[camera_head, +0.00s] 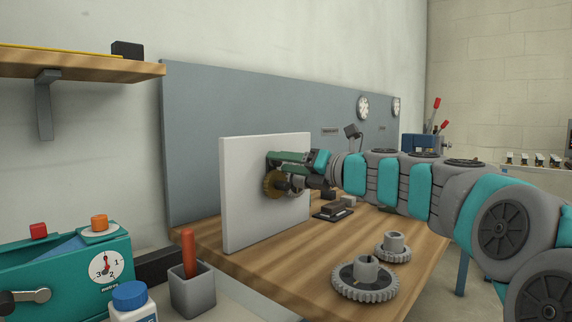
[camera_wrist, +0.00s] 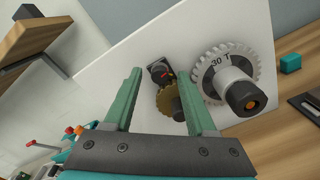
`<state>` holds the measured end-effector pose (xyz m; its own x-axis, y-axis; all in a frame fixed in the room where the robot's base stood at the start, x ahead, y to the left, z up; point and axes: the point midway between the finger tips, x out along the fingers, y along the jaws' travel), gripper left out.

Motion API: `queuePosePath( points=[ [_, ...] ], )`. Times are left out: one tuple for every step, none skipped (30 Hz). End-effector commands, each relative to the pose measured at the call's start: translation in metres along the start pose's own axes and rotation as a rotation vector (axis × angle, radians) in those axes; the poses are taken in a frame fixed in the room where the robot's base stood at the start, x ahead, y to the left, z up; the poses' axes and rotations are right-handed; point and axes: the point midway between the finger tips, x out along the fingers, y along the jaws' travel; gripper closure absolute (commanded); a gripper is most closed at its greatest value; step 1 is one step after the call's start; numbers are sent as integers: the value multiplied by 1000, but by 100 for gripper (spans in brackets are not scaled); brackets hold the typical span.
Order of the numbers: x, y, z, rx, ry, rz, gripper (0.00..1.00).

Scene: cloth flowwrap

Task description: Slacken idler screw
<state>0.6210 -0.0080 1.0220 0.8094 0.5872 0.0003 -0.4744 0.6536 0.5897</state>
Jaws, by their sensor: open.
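A white upright panel (camera_head: 255,190) carries the gear train. A brass gear (camera_wrist: 167,100) with a dark knob (camera_wrist: 178,110) at its centre sits between a small black block (camera_wrist: 159,72) and a grey gear marked 30 T (camera_wrist: 226,75). The grey gear has a dark hub with an orange centre. Which fitting is the idler screw I cannot tell for sure. My gripper (camera_wrist: 158,74) is open, its green fingers pointing at the panel on either side of the black block and brass gear. In the head view, my gripper (camera_head: 273,158) is just above the brass gear (camera_head: 271,185), with nothing visible between the fingers.
Two loose grey gears (camera_head: 365,280) (camera_head: 393,248) lie on the wooden bench (camera_head: 290,278). A teal box with a dial (camera_head: 70,270), a grey cup with a red-handled tool (camera_head: 192,288) and a blue-capped bottle (camera_head: 133,300) stand at lower left. A wooden shelf (camera_head: 80,66) is above.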

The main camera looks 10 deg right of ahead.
Motion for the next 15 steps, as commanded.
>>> queuePosePath(
  points=[
    [0,0,0,0,0,0,44],
    [0,0,0,0,0,0,44],
    [0,0,0,0,0,0,44],
    [0,0,0,0,0,0,47],
    [0,0,0,1,0,0,50],
    [0,0,0,1,0,0,55],
    [0,0,0,0,0,0,58],
    [0,0,0,1,0,0,62],
    [0,0,0,1,0,0,66],
    [0,0,0,1,0,0,69],
    [0,0,0,1,0,0,73],
    [0,0,0,1,0,0,77],
    [0,0,0,1,0,0,81],
    [0,0,0,1,0,0,84],
    [0,0,0,1,0,0,88]
  ],
)
